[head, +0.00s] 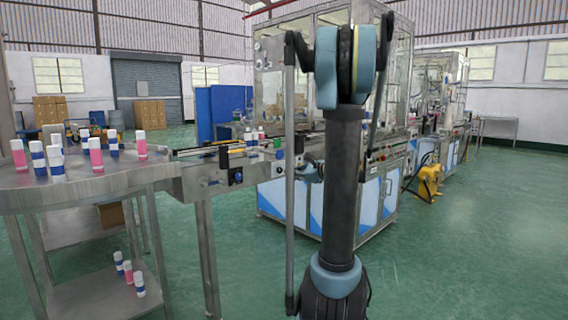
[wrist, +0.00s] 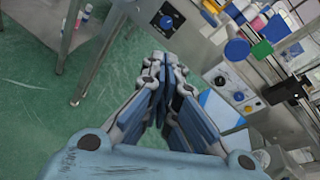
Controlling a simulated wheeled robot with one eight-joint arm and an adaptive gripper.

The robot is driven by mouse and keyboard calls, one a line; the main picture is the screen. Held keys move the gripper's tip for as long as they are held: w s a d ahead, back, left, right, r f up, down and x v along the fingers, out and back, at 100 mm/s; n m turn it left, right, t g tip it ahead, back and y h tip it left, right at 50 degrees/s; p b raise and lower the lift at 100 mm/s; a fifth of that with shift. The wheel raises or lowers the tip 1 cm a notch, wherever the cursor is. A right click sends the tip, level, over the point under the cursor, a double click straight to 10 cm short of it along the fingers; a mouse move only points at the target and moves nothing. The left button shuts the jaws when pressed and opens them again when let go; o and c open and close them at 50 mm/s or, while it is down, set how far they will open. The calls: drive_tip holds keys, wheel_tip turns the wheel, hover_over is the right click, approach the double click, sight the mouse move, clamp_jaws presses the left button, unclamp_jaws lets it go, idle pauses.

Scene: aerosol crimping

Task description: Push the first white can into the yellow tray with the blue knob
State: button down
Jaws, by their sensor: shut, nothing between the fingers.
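My gripper (wrist: 166,72) is shut and empty in the wrist view, in the air with the machine's side beyond it. A dark blue knob (wrist: 166,21) on a black plate shows beyond the fingertips, and a larger blue disc (wrist: 238,49) is to the right. In the head view a blue knob (head: 237,177) sits on the conveyor's front.
A round steel table (head: 90,187) at left holds several pink-and-white and blue-and-white cans, with more on a lower shelf (head: 100,295). A glass-walled machine (head: 290,195) stands behind my arm. Green floor (head: 470,250) is open at right.

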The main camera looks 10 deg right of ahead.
sight(280, 158)
drive_tip(key=w+d+r+m+t, duration=0.2)
drive_tip(key=w+d+m+t, duration=0.1)
drive_tip(key=w+d+m, duration=0.3)
drive_tip(key=shift+w+d+t, duration=0.3)
drive_tip(key=shift+w+d, duration=0.25)
drive_tip(key=shift+d, duration=0.55)
drive_tip(key=shift+a, duration=0.1)
drive_tip(key=x, duration=1.4)
drive_tip(key=shift+s+r, duration=0.1)
drive_tip(key=x, duration=1.2)
drive_tip(key=shift+a+r, duration=0.1)
drive_tip(key=shift+a, duration=0.15)
